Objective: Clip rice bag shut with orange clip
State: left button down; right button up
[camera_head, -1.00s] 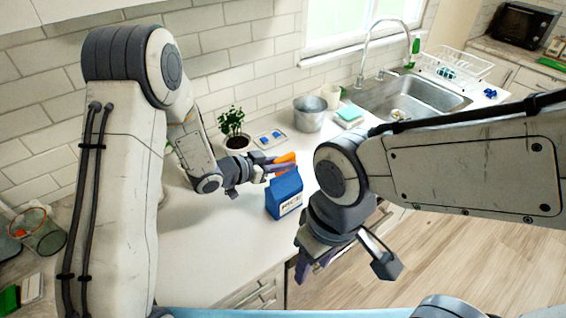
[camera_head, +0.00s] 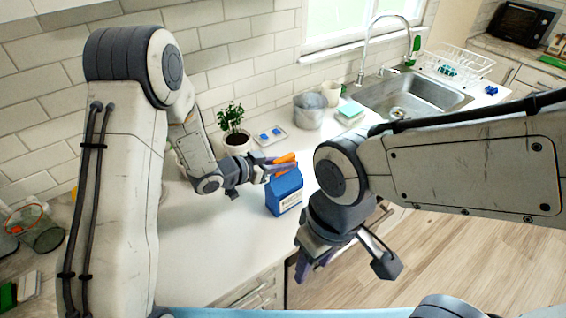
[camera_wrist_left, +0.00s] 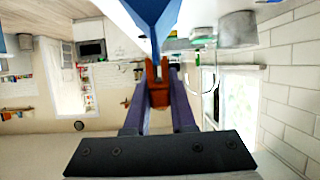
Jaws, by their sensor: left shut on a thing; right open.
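The blue rice bag (camera_head: 284,192) stands upright on the white counter, with a pale label low on its front. The orange clip (camera_head: 285,159) is at the top of the bag. My left gripper (camera_head: 284,168) is shut on the clip from the left. In the left wrist view the clip (camera_wrist_left: 158,84) sits between the fingers, and the tapered edge of the blue bag (camera_wrist_left: 152,22) reaches it. I cannot tell whether the clip's jaws close around the bag top. My right gripper (camera_head: 345,266) is open and empty, in front of the counter, over the floor side.
A potted plant (camera_head: 236,143) stands behind my left gripper. A card with blue pieces (camera_head: 271,135), a metal pot (camera_head: 308,111) and a sponge (camera_head: 351,111) are farther back, beside the sink (camera_head: 417,98). The counter (camera_head: 225,240) in front of the bag is clear.

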pick_arm(q)
jog(key=shift+f+b, duration=0.5)
jog(key=shift+f, duration=0.2)
jog(key=c, duration=0.7)
grip_release()
jog(key=shift+a, duration=0.1)
jog(key=shift+s+a+r, duration=0.2)
jog(key=shift+a, duration=0.1)
jog(key=b+v, duration=0.2)
jog(key=v, duration=0.7)
jog(key=shift+s+a+r, duration=0.1)
jog(key=shift+s, duration=0.15)
